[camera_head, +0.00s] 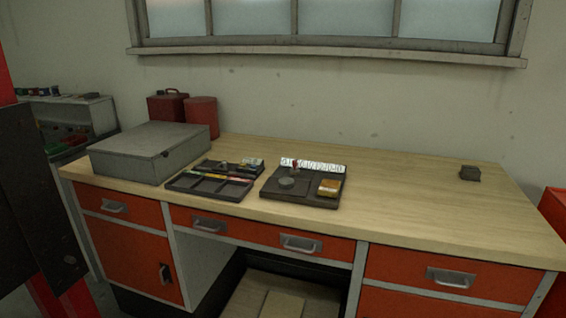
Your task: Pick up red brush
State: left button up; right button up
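A small upright thing with a red top (295,164) stands at the back of a dark square tray (298,197) on the workbench. It may be the red brush, but it is too small to tell. The same tray holds a round grey piece (287,183), an orange-brown block (329,187) and a white labelled strip (313,166) along its back. A thin red and yellow item (215,176) lies at the dark compartment tray (207,187) to the left; what it is cannot be told. Neither of my grippers shows in the head view.
The trays lie on a wooden-topped workbench (420,205) with orange drawers. A grey metal box (150,152) stands left of them, with a red canister (202,115) behind it. A small dark block (470,173) sits far right. The benchtop between trays and block is clear.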

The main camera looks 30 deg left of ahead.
aim_at(295, 171)
jog(key=j+z, duration=0.1)
jog(key=j, duration=0.5)
jog(key=j+z, duration=0.1)
jog(key=j, duration=0.45)
jog(key=k+j+z, duration=0.1)
jog(key=j, duration=0.5)
jog(key=k+j+z, duration=0.1)
jog(key=j, duration=0.45)
